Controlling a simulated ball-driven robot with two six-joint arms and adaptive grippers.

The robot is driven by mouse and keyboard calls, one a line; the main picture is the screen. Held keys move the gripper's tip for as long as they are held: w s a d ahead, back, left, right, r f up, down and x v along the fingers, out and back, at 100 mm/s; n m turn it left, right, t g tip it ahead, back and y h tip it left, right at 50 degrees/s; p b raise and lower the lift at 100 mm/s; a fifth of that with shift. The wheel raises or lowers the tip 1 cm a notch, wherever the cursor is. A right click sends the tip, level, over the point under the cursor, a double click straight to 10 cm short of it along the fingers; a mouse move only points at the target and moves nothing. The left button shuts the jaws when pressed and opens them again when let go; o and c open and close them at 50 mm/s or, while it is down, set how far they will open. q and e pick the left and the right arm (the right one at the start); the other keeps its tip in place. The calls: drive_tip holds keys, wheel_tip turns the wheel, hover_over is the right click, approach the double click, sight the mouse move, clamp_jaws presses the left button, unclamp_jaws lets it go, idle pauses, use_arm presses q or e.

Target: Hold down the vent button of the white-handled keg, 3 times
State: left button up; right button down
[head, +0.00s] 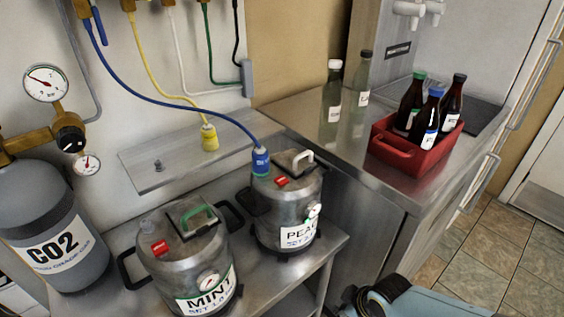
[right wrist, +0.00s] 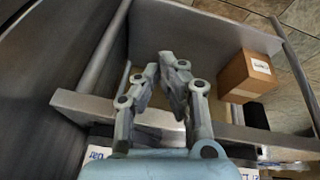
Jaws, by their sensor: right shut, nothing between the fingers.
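The white-handled keg (head: 288,212) is a steel keg with a label starting "PEA", upright on the steel shelf. Its white handle (head: 303,157) is on the lid, with a small red piece (head: 281,181) beside it; I cannot tell for sure whether this is the vent button. A blue connector (head: 260,162) on a blue hose sits at its top left. My right gripper (right wrist: 172,62) is shut and empty, its fingertips together; in the head view part of it shows at the bottom edge, right of the keg and apart from it. My left gripper is not in view.
The green-handled MINT keg (head: 187,262) stands left of the white-handled one. A CO2 cylinder (head: 52,235) is at far left. A yellow connector (head: 209,138) rests on the wall ledge. A red crate (head: 395,153) of bottles stands on the counter. A cardboard box (right wrist: 246,76) shows in the right wrist view.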

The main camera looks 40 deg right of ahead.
drive_tip(key=w+r+n+t+p, duration=0.1)
drive_tip(key=w+r+p, duration=0.2)
drive_tip(key=w+r, duration=0.35)
drive_tip(key=w+r+n+t+p, duration=0.15)
drive_tip(key=w+r, duration=0.25)
drive_tip(key=r, duration=0.5)
wheel_tip(320, 180, up, 25)
drive_tip(key=n+t+y+p, duration=0.2)
drive_tip(key=n+y+p, duration=0.1)
drive_tip(key=n+p, duration=0.4)
hover_over(279, 182)
drive_tip(key=p, duration=0.1)
drive_tip(key=m, duration=0.1)
drive_tip(key=shift+f, duration=0.1)
wheel_tip(279, 182, down, 8)
drive_tip(key=b, duration=0.6)
drive_tip(key=shift+r, duration=0.25)
drive_tip(key=shift+d+f+b, duration=0.1)
drive_tip(key=shift+f+b, duration=0.6)
drive_tip(key=shift+f+b, duration=0.3)
drive_tip(key=shift+f, duration=0.05)
